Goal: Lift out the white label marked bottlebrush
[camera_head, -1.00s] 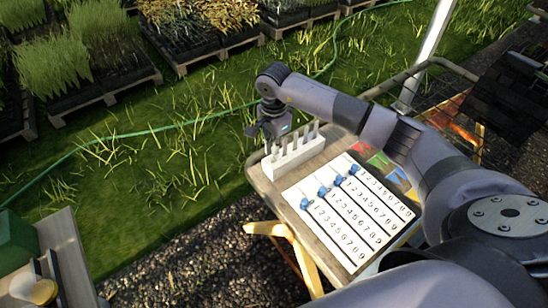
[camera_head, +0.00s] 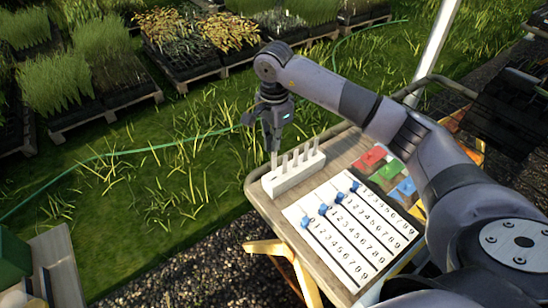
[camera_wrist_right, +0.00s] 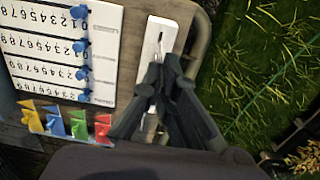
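A white block rack (camera_head: 292,180) holds several upright thin labels in a row on the wooden table. Their lettering is too small to read, so I cannot tell which is marked bottlebrush. My right gripper (camera_head: 271,148) points down over the rack's left end in the head view. The leftmost label (camera_head: 273,160) shows just below its fingertips. In the right wrist view, the fingertips (camera_wrist_right: 164,67) are close together over the rack (camera_wrist_right: 163,32), and the fingers hide much of it. Whether they grip the label is unclear. My left gripper is out of view.
A white number board (camera_head: 335,262) with blue sliders lies beside the rack. Red, green and blue flags (camera_head: 405,187) are at the table's right. Grass lies beyond the table's left edge. Plant trays (camera_head: 185,45) stand in the background.

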